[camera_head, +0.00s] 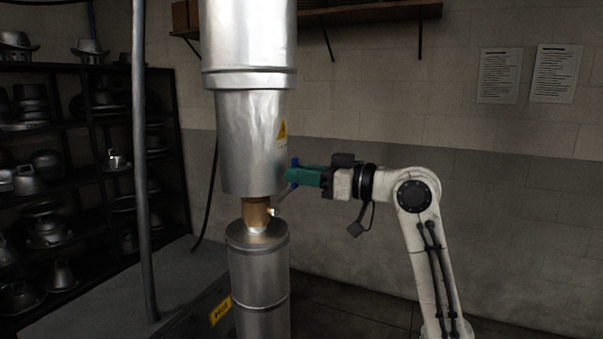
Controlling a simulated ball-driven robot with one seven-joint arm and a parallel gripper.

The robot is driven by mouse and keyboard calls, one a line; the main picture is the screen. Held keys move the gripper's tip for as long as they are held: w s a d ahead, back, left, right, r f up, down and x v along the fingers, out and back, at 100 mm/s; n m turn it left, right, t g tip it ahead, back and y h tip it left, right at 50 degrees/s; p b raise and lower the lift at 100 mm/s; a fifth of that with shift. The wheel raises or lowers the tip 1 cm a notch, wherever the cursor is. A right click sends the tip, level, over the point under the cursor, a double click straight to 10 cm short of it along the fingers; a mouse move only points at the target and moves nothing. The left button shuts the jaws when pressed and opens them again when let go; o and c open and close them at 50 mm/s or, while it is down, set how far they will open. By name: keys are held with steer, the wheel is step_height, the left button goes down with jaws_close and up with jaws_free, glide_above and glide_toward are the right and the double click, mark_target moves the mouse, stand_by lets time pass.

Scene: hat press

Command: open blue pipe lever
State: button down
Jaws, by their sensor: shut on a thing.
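The blue pipe lever (294,163) shows as a small blue piece at the right side of the large silver pipe. A thin metal stem (285,193) slants from it down to the brass-coloured fitting (256,213) between the upper and lower pipe sections. My gripper (292,174), with green fingers, reaches in from the right and is shut on the lever. The fingers cover part of the lever, so its full shape is hidden.
The upper silver pipe (252,130) stands just left of my gripper. A thin grey vertical pole (141,170) rises further left, and a dark shelf (75,205) of metal hat forms stands behind it. The wall (510,200) on the right has free room before it.

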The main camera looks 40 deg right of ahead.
steer(key=shift+d, duration=0.1)
steer(key=c, duration=1)
jaws_free()
steer(key=shift+c, duration=0.2)
steer(key=b+v, duration=0.2)
steer(key=v, duration=0.8)
steer(key=shift+s+d, duration=0.15)
steer(key=shift+s, duration=0.2)
steer(key=shift+f, duration=0.1)
